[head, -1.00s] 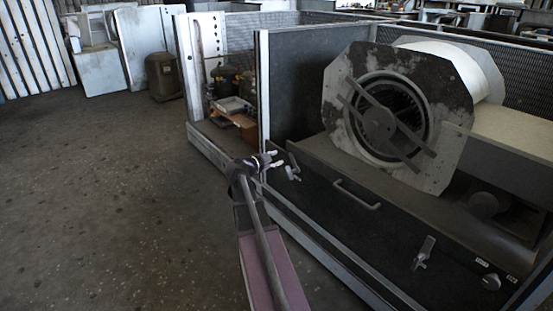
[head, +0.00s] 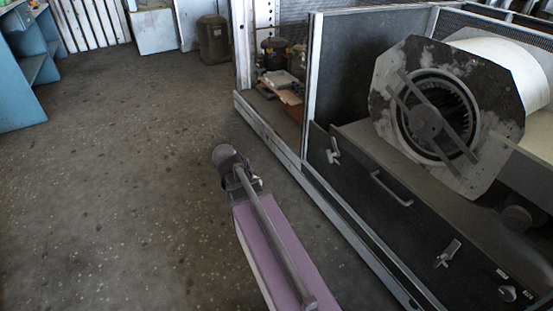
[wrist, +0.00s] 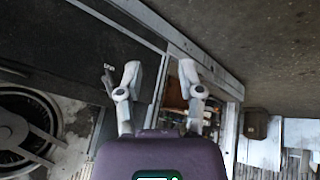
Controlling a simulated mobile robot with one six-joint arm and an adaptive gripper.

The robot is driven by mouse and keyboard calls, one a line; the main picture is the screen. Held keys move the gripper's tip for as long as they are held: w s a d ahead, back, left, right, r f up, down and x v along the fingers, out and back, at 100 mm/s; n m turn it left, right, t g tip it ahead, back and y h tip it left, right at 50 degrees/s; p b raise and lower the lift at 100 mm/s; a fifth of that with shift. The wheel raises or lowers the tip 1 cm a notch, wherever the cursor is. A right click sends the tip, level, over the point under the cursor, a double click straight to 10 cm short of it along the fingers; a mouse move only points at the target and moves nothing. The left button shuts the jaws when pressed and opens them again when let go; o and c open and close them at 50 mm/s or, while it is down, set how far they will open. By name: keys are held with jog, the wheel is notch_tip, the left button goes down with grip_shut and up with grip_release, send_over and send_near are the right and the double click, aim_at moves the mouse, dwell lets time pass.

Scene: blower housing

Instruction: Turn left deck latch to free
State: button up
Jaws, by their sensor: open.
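The left deck latch (head: 333,151) is a small pale metal handle near the left end of the dark front panel (head: 395,215). Its exact turn angle is too small to tell. A similar right latch (head: 447,254) sits farther along the panel. My gripper (head: 257,183) is left of the left latch, over the floor side and apart from the panel; my own arm partly hides it in the head view. In the wrist view my gripper (wrist: 160,72) shows two spread fingers with nothing between them. A small pale piece beside the left finger there may be the latch (wrist: 108,72).
A bar handle (head: 391,189) lies between the latches. The blower (head: 430,115) stands behind the panel. The housing's pale bottom rail (head: 350,220) runs in front of it. Open concrete floor (head: 120,180) lies to the left, with a blue shelf (head: 25,70) at the far left.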

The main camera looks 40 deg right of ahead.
jog(key=s+a+r+n+y+p, duration=0.1)
jog(key=s+a+n+y, duration=0.1)
jog(key=a, duration=0.4)
jog(key=s+a+r+n+y+p, duration=0.1)
jog(key=s+a+n+y+p, duration=0.1)
jog(key=a+n, duration=0.3)
jog(key=s+a+r+n+g+y+p, duration=0.1)
jog(key=s+a+n, duration=0.1)
jog(key=a, duration=0.6)
jog(key=shift+s+r+n+y+p, duration=0.15)
jog(key=shift+s+n+y+p, duration=0.2)
jog(key=shift+n, duration=0.35)
jog(key=shift+w+d, duration=0.1)
